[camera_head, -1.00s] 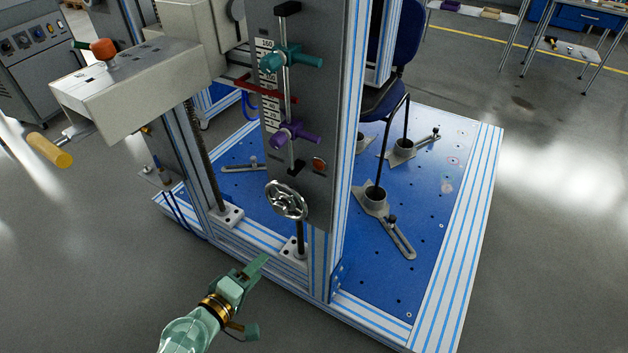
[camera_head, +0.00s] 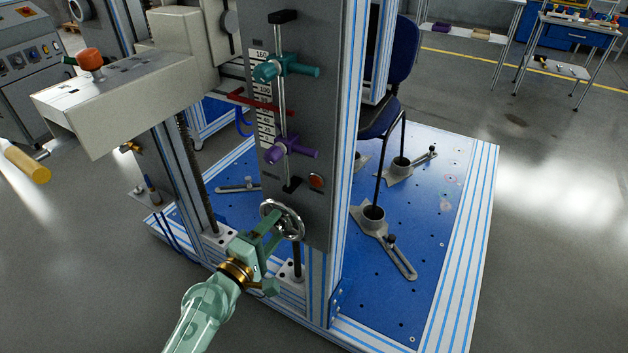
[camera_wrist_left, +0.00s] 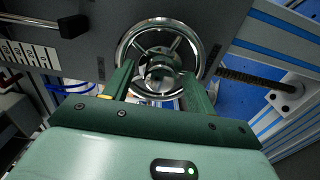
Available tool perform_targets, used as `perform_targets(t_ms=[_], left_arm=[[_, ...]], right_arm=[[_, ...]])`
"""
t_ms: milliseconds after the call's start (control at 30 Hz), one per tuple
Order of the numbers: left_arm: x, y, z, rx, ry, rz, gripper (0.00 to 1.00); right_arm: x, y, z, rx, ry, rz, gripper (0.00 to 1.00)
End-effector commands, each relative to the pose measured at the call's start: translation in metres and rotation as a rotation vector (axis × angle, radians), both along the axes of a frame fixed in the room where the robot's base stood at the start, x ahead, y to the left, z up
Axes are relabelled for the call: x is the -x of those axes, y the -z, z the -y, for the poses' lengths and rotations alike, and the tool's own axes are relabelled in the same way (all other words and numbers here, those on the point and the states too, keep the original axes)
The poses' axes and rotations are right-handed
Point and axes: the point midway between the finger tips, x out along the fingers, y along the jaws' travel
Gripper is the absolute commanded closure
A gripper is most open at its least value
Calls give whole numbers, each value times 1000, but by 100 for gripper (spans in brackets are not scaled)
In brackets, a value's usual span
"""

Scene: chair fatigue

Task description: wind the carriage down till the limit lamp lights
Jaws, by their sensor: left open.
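The chrome handwheel (camera_head: 292,221) sits low on the grey column plate, and it fills the upper middle of the left wrist view (camera_wrist_left: 203,52). My left gripper (camera_head: 274,224) is open at the wheel's front. In the left wrist view its fingers (camera_wrist_left: 160,84) reach over the lower left and lower right rim, with the hub between them; I cannot tell whether they touch. The carriage (camera_head: 186,45) is a pale housing at the upper left. A red pointer (camera_head: 262,104) lies across the scale (camera_head: 264,128). The round orange-red lamp (camera_head: 317,181) looks dull. My right gripper is out of view.
A teal clamp (camera_head: 300,70) and a purple clamp (camera_head: 300,152) sit on the rod, above and below the pointer. A blue drilled base plate (camera_head: 425,220) holds a chair (camera_head: 384,120) at the right. Open floor lies at the front left.

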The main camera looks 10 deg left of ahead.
Motion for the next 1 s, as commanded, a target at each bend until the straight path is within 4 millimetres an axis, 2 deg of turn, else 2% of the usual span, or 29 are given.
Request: perform_targets(t_ms=[33,133,533,900,1000], left_arm=[[-7,-2,1,2,-4,6,44],[-13,-3,2,3,-5,8,44],[-14,-4,2,5,-10,8,44],[31,-2,-14,2,-8,7,44],[37,-3,-16,2,-6,7,44]], right_arm=[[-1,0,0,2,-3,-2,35],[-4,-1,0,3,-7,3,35],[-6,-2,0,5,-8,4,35],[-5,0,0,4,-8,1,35],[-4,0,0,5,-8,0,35]])
